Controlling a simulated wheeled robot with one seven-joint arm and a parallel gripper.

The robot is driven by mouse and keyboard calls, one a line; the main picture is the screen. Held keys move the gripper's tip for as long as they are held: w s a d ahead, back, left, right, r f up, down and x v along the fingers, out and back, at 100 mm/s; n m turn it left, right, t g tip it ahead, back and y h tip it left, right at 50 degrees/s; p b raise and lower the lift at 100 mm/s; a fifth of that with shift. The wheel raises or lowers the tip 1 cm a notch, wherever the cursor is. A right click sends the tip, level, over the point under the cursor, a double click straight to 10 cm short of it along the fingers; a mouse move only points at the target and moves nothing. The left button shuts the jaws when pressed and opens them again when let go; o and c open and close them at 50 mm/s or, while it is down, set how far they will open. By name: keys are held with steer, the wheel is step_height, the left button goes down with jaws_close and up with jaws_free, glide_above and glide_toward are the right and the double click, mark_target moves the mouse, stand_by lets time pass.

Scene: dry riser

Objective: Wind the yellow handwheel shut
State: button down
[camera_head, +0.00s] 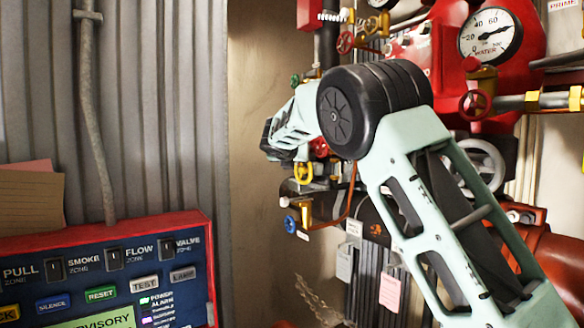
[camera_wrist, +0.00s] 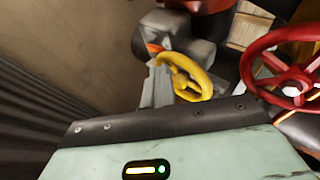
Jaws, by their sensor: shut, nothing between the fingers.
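The yellow handwheel (camera_wrist: 204,80) is a small ring with a hub, just past my gripper in the wrist view. In the head view the yellow handwheel (camera_head: 311,174) shows small, on the pipework below and left of my dark arm joint. My gripper (camera_wrist: 157,70) is shut and empty, its grey fingers upright at the left side of the wheel's rim. The fingers overlap the wheel's left edge in the picture; whether they touch it I cannot tell. In the head view the fingertips are hard to make out.
A larger red handwheel (camera_wrist: 298,84) stands close on the right in the wrist view. A blue handwheel (camera_head: 290,224) sits below the yellow one. A red control panel (camera_head: 110,235) fills the lower left. My arm hides much of the pipework and tags.

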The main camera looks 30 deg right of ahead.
mark_target(305, 178)
steer(key=s+b, duration=0.3)
steer(key=s, duration=0.1)
steer(key=shift+d+f, duration=0.25)
steer(key=shift+f, duration=0.05)
steer(key=f+b, duration=0.1)
steer(key=s+f+b, duration=0.1)
steer(key=f+b, duration=0.1)
steer(key=shift+f, duration=0.15)
steer(key=shift+w+f, duration=0.2)
steer(key=a, duration=0.4)
steer(key=shift+r, duration=0.1)
steer(key=shift+a, duration=0.1)
